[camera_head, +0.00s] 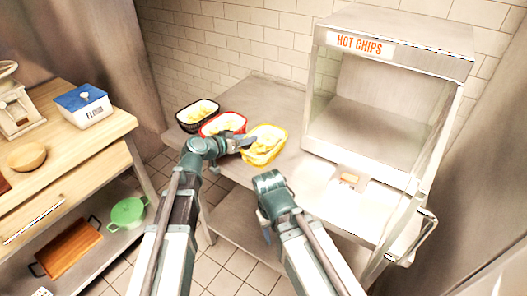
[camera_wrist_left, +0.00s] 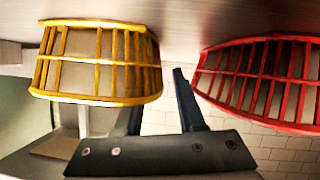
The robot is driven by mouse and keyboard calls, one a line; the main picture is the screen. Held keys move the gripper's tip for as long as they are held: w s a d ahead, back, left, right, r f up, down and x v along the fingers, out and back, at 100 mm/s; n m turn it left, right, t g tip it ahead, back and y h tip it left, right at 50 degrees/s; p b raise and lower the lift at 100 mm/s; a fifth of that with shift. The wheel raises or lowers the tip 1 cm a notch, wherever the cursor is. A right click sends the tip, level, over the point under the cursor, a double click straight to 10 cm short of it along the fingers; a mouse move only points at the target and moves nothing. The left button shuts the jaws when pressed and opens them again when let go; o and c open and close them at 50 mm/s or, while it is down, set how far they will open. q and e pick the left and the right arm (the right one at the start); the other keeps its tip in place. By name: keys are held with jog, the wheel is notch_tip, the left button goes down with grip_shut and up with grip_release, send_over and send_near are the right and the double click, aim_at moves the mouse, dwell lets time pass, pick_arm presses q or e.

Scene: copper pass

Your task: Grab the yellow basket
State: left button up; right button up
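The yellow basket (camera_head: 262,157) holds pale yellow contents and stands on the metal counter, the rightmost of a row of baskets. My left gripper (camera_head: 246,143) is at its left side. In the left wrist view the yellow basket (camera_wrist_left: 97,92) fills the upper left, and the left gripper (camera_wrist_left: 160,112) is open. One finger is partly hidden behind the yellow basket's rim; the other is in the gap beside the red basket (camera_wrist_left: 262,82). That finger shows a gap to the yellow rim. My right gripper (camera_head: 267,236) hangs empty-looking in front of the counter; its fingers are mostly hidden.
The red basket (camera_head: 208,131) and a black basket (camera_head: 184,124) stand left of the yellow one. A glass-fronted hot chips cabinet (camera_head: 400,58) stands at right.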

pick_arm(q)
grip_shut()
dwell(1.4)
